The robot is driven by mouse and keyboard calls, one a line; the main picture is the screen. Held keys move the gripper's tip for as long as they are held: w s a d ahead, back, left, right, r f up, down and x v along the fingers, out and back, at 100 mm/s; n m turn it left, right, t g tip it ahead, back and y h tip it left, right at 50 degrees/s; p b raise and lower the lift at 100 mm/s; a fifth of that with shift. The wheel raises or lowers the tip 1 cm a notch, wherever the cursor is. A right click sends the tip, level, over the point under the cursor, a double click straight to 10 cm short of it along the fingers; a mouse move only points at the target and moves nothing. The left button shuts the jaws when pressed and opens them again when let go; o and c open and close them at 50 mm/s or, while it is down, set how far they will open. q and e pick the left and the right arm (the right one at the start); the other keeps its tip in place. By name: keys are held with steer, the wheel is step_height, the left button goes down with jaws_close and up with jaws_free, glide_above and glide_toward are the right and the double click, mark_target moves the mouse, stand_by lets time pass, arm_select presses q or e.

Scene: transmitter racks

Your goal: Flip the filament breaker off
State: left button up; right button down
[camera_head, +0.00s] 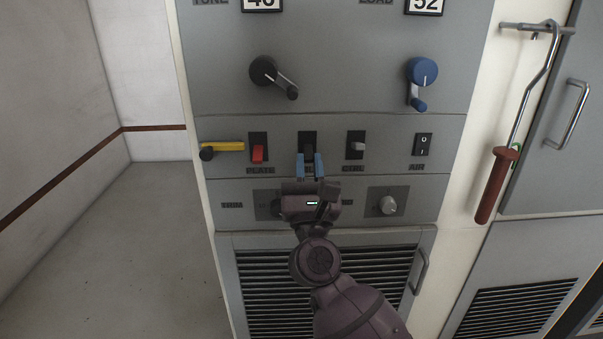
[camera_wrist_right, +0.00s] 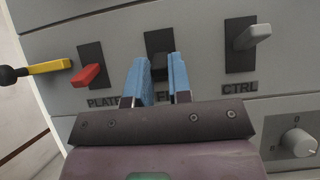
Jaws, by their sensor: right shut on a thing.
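The filament breaker (camera_head: 308,139) is the black switch between the PLATE and CTRL breakers on the grey rack panel. My right gripper (camera_head: 312,165) is in front of it, with its blue fingers on either side of the dark lever and shut on it. In the right wrist view, the dark lever (camera_wrist_right: 159,62) shows between the fingertips, and the label below is partly hidden by a finger, with only its first letters showing. The fingers hide much of the lever, so I cannot tell clearly which way it points. My left gripper is not in view.
The red PLATE lever (camera_head: 257,154) and a yellow handle (camera_head: 222,146) are left of my gripper. The grey CTRL lever (camera_head: 356,147) and AIR rocker (camera_head: 423,144) are right. Black and blue cranks (camera_head: 421,72) stick out above. A red-handled rod (camera_head: 497,185) hangs at right.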

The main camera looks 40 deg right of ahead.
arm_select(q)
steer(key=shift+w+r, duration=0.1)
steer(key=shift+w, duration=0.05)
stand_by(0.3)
arm_select(e)
steer(key=c, duration=1)
jaws_free()
steer(key=shift+c, duration=0.2)
steer(key=shift+s+a+f, duration=0.25)
steer(key=shift+s+f, duration=0.05)
steer(key=shift+f, duration=0.1)
arm_select(q)
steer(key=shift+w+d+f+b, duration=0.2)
steer(key=shift+b, duration=0.9)
arm_select(e)
steer(key=v, duration=0.9)
steer(key=shift+s+a+f, duration=0.15)
steer(key=shift+s+f, duration=0.1)
